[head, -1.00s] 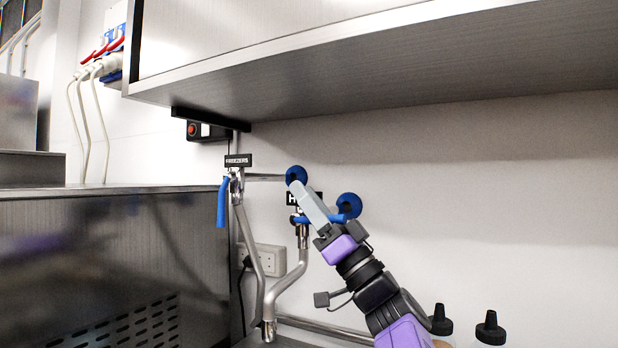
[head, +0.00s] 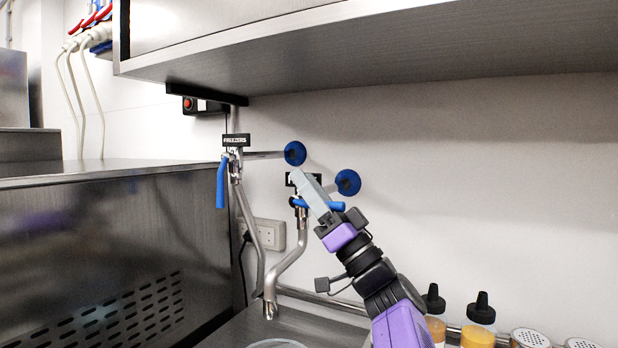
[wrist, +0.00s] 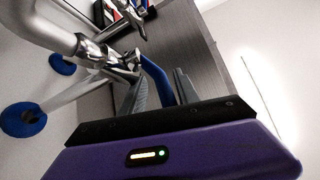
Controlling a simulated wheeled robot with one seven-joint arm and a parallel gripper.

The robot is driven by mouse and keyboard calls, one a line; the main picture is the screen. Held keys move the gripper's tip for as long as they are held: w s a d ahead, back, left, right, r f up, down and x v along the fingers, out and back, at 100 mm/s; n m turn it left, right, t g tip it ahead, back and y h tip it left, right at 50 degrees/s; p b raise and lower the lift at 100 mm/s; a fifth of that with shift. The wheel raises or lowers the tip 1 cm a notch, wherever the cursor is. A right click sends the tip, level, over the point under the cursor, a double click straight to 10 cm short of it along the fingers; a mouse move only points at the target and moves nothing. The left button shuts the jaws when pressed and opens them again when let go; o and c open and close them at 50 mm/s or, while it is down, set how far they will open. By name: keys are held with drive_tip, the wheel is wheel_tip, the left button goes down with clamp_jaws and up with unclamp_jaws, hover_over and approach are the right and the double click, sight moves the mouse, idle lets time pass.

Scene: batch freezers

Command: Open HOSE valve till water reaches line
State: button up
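The HOSE valve has a blue lever (head: 334,206) that points right, roughly level. Its black label (head: 291,180) is mostly hidden behind my gripper. Its bent metal spout (head: 290,258) ends low, and no water shows at the mouth. My gripper (head: 299,178) reaches in from the lower right, in front of the valve. In the wrist view, a blue lever (wrist: 155,76) lies between the two grey fingers of my gripper (wrist: 155,92), with gaps beside it; contact cannot be told. A pale round rim (head: 275,343) shows at the bottom edge. No fill line or water level is visible.
The FREEZERS valve, with its blue lever (head: 221,184) hanging down, is just left. Blue round wall mounts (head: 348,182) are behind. A steel cabinet (head: 110,255) fills the left, and a shelf (head: 380,50) overhangs. Bottles (head: 480,325) and shakers stand at lower right.

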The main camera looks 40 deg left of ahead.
drive_tip(key=shift+w+d+r+p, duration=0.2)
drive_tip(key=shift+r+p, duration=0.25)
drive_tip(key=shift+p, duration=0.2)
drive_tip(key=shift+w+d+r+p, duration=0.2)
drive_tip(key=shift+r+p, duration=0.2)
drive_tip(key=shift+p, duration=0.2)
drive_tip(key=d+p, duration=0.1)
drive_tip(key=p, duration=0.2)
drive_tip(key=shift+w+d+f+p, duration=0.1)
drive_tip(key=shift+d+p, duration=0.2)
drive_tip(key=shift+d+f+p, duration=0.1)
drive_tip(key=shift+f+p, duration=0.05)
drive_tip(key=shift+p, duration=0.35)
drive_tip(key=shift+d, duration=0.1)
drive_tip(key=d+p, duration=0.1)
drive_tip(key=p, duration=0.1)
drive_tip(key=d+p, duration=0.4)
drive_tip(key=shift+w+d, duration=0.25)
drive_tip(key=shift+w, duration=0.1)
